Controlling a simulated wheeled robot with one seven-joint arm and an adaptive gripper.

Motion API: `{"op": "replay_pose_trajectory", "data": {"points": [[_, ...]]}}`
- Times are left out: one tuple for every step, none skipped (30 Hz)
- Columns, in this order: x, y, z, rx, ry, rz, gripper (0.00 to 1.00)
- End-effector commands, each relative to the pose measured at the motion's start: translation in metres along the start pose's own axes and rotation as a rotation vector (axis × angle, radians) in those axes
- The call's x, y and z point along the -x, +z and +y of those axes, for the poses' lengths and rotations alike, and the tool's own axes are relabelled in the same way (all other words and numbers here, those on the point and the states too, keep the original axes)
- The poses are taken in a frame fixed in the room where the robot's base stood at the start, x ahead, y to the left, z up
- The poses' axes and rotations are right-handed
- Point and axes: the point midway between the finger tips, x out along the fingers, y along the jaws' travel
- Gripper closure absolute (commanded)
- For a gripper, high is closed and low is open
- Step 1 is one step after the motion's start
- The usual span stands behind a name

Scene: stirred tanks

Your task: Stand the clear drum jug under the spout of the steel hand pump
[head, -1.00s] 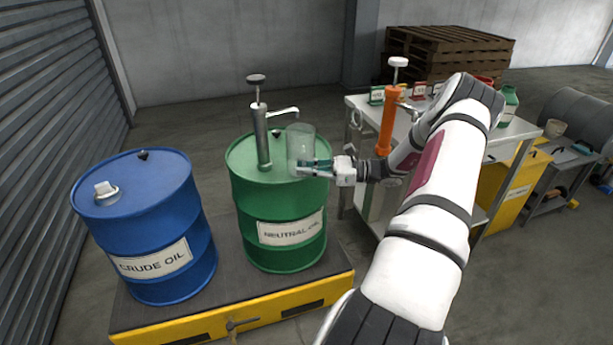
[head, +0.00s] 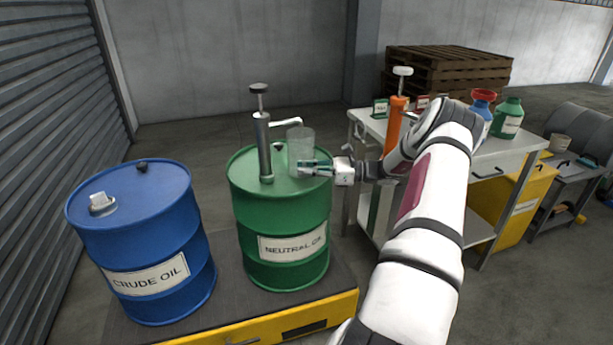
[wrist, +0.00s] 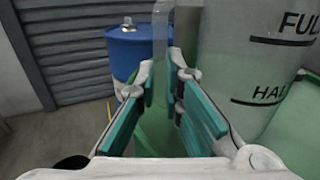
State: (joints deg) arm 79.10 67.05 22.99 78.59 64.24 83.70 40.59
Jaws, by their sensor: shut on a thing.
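The clear drum jug (head: 301,146) is upright over the right part of the green drum's top in the head view. My gripper (head: 312,168) is at its lower right side. In the wrist view the jug (wrist: 245,75) fills the right side with FULL and HALF marks, and the teal fingers (wrist: 165,100) are shut on a clear upright strip, seemingly its handle. The steel hand pump (head: 264,145) stands on the green drum (head: 283,225), just left of the jug. Its spout (head: 287,122) reaches right to the jug's rim; I cannot tell whether its tip is over the mouth.
A blue CRUDE OIL drum (head: 145,245) stands left of the green one on a yellow-edged platform (head: 275,327). A steel bench (head: 505,150) at right holds an orange pump (head: 396,120) and bottles (head: 508,118). Wooden pallets (head: 450,70) are behind.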

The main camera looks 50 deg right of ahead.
Motion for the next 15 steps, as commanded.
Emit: {"op": "replay_pose_trajectory", "data": {"points": [[-0.0009, -0.0009, -0.0021, 0.002, 0.0, 0.0, 1.0], [-0.001, -0.0009, -0.003, 0.002, 0.0, 0.0, 1.0], [-0.0012, -0.0008, -0.0039, 0.001, 0.0, 0.0, 1.0], [-0.0013, -0.0007, -0.0045, 0.001, 0.0, 0.0, 1.0], [-0.0014, -0.0007, -0.0049, 0.001, 0.0, 0.0, 1.0], [-0.0014, -0.0006, -0.0053, 0.001, 0.0, 0.0, 1.0], [-0.0014, -0.0005, -0.0054, 0.0, 0.0, 0.0, 1.0], [-0.0014, -0.0005, -0.0055, 0.0, 0.0, 0.0, 1.0], [-0.0014, -0.0004, -0.0056, 0.0, 0.0, -0.001, 1.0], [-0.0014, -0.0003, -0.0056, 0.0, 0.0, -0.001, 1.0], [-0.0014, -0.0003, -0.0056, 0.0, 0.0, -0.001, 1.0], [-0.0014, -0.0003, -0.0055, 0.0, 0.0, -0.001, 1.0], [-0.0014, -0.0003, -0.0055, 0.0, 0.0, -0.001, 1.0], [-0.0013, -0.0003, -0.0055, 0.0, 0.0, -0.001, 1.0], [-0.0013, -0.0003, -0.0055, 0.0, 0.0, -0.001, 1.0]]}}
